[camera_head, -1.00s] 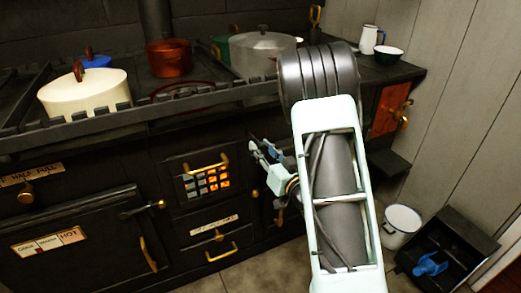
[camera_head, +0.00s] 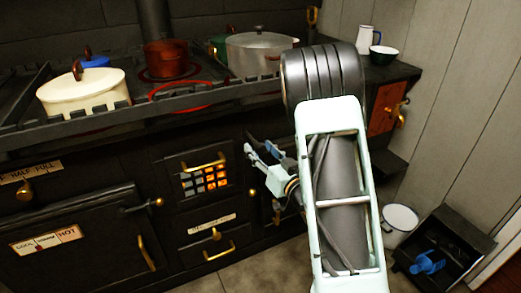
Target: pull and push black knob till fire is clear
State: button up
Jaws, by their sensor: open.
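The black range (camera_head: 95,195) has a small fire grate (camera_head: 205,180) with orange glowing cells on its right and greyer cells on its left. My gripper (camera_head: 248,142) is open and empty, just right of the grate's upper corner, with its fingers toward the range front. I cannot pick out a black knob; dark fittings behind my gripper and arm are partly hidden. A small brass knob (camera_head: 252,192) shows below the fingers. Another brass knob (camera_head: 216,234) sits under a label below the grate.
A cream pot (camera_head: 83,93), a copper pot (camera_head: 166,58) and a large grey pot (camera_head: 262,53) stand on the stovetop behind a rail. A red ring (camera_head: 180,97) shows there. A white bucket (camera_head: 400,222) and a black box (camera_head: 440,250) stand on the floor at right.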

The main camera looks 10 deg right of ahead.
jog(key=v, duration=0.7)
jog(key=shift+s, duration=0.15)
jog(key=shift+r, duration=0.1)
jog(key=shift+c, duration=0.2)
